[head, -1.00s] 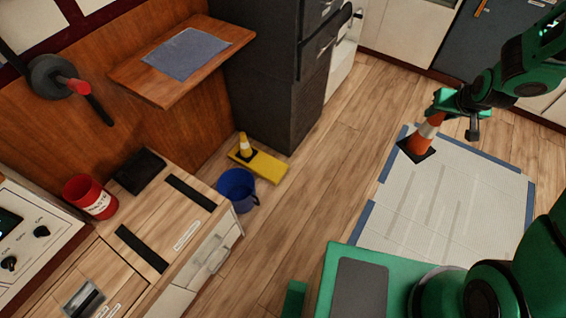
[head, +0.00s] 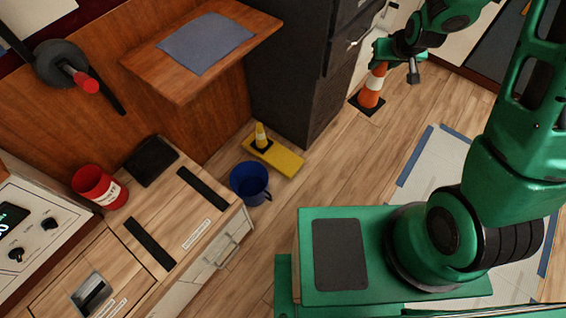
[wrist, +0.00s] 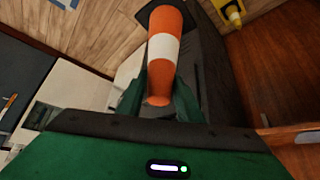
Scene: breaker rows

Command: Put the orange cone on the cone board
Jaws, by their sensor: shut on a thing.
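The orange cone (head: 372,88), with a white band and a black square base, is in my gripper (head: 382,58) at the upper right of the head view. In the wrist view the orange cone (wrist: 164,50) sits between the green fingers, its tip towards the palm. My gripper is shut on the cone near its top. I cannot tell for sure whether the base clears the floor. The cone board (head: 286,161) is a yellow board on the floor; a small yellow cone (head: 261,136) stands on its left part. The board's right part is bare.
A blue bucket (head: 249,182) stands beside the board on its near side. A dark cabinet (head: 290,75) rises behind it, and a wooden shelf (head: 190,85) juts out at the left. Open wooden floor lies between the cone and the board.

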